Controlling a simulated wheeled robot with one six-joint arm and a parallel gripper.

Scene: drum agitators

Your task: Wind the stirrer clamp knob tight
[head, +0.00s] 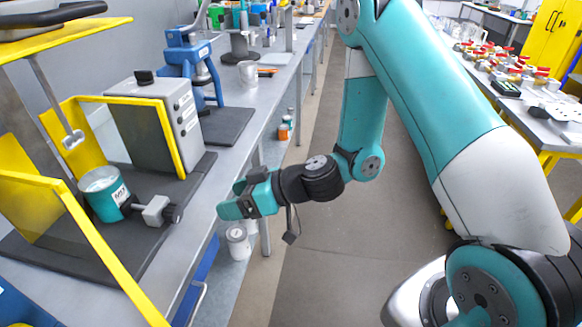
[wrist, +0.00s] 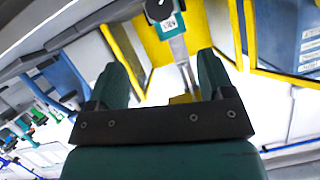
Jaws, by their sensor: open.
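Yellow bars (head: 112,262) frame the stand at the left. A grey control box (head: 158,120) stands behind the can. A blue stand (head: 187,62) is farther back on the bench. A white container (head: 238,243) is below my gripper. The aisle floor (head: 340,260) is clear.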

